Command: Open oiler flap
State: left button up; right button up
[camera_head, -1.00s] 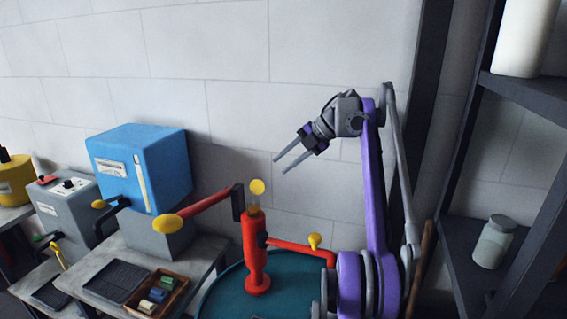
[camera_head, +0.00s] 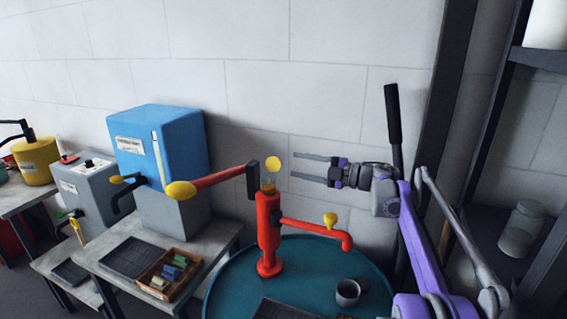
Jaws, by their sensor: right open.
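A red pump-like stand (camera_head: 268,235) with a long red lever, a dark bracket and a side spout stands upright on a round teal table. A small round yellow disc (camera_head: 273,163) sits at its top, beside the dark bracket; it may be the oiler flap, but I cannot tell for sure. My right gripper (camera_head: 294,165) is open and empty. Its two fingers point left, level with the disc and a little to its right, seemingly apart from it. My left gripper is not in view.
The red lever with a yellow knob (camera_head: 180,191) reaches left towards a blue box (camera_head: 165,150). A grey cup (camera_head: 347,292) stands on the teal table (camera_head: 225,290). A wooden tray (camera_head: 150,281) with small blocks lies left. A dark shelf (camera_head: 485,225) stands right.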

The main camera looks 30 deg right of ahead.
aim_at(276, 161)
jog(key=p+x, duration=0.1)
jog(key=x, duration=0.7)
jog(key=shift+s, duration=0.1)
jog(key=shift+c, duration=0.3)
grip_shut()
